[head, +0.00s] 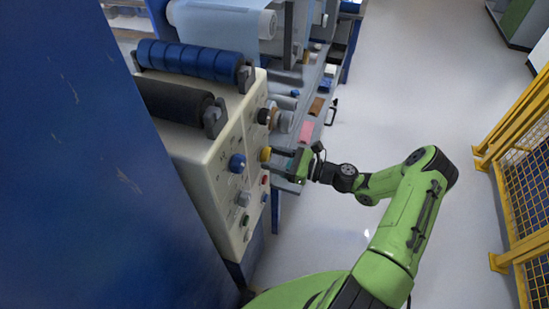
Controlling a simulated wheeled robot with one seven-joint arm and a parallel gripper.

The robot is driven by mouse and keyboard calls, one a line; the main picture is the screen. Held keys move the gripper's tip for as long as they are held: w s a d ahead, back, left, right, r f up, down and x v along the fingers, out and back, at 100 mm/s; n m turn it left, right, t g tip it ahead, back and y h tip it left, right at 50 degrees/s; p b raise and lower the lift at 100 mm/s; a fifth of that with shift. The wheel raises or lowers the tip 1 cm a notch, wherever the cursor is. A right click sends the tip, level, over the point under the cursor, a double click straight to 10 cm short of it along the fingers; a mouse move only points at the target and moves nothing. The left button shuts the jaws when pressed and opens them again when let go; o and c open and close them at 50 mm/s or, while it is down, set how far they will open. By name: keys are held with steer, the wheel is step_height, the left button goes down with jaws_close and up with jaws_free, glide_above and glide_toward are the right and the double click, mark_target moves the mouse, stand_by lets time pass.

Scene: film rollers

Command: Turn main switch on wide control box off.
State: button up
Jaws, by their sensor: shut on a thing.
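The wide cream control box (215,165) stands on the left, and its panel of knobs and buttons faces right. The fingertips are small in this view and partly merge with the knob. A blue knob (238,163) sits nearer on the panel. I cannot read which control is labelled as the main switch.
A dark knob (264,116) and a grey cylinder (284,122) project beyond the gripper. Blue (190,60) and black (175,101) rollers lie on top. A yellow fence (525,170) stands right; the floor between is clear.

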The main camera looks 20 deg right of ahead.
steer(key=n+b, duration=0.1)
steer(key=n, duration=0.6)
steer(key=shift+w+d+b, duration=0.1)
steer(key=shift+b, duration=0.3)
steer(key=n+b, duration=0.2)
steer(key=n, duration=0.4)
steer(key=shift+r+n, duration=0.1)
steer(key=shift+n, duration=0.2)
steer(key=shift+b, duration=0.3)
steer(key=o, duration=1.1)
steer(key=shift+c, duration=0.2)
steer(key=p+v, duration=0.1)
steer(key=v, duration=1.4)
steer(key=shift+d, duration=0.35)
steer(key=shift+r, duration=0.15)
